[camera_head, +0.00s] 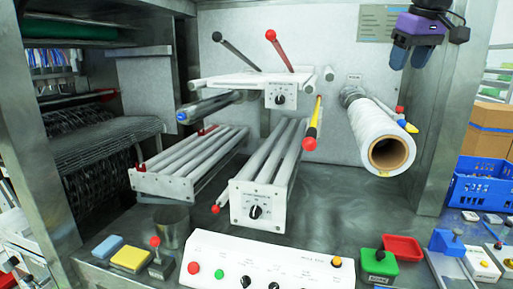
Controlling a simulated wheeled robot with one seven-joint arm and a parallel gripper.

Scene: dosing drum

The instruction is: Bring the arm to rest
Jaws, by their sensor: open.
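My gripper (410,60) hangs at the upper right, with a purple body and dark blue-grey fingers pointing down. The fingers are slightly apart with nothing seen between them. It appears in front of the metal back panel (325,120), above and to the right of the white roll (377,125). Most of the arm is out of view.
Racks of grey rollers (195,165) fill the middle of the machine. Red and black levers (279,50) stick up behind. A white control panel (250,262) lies in front. A green box (378,262), red tray (403,248) and blue crate (483,186) are at right.

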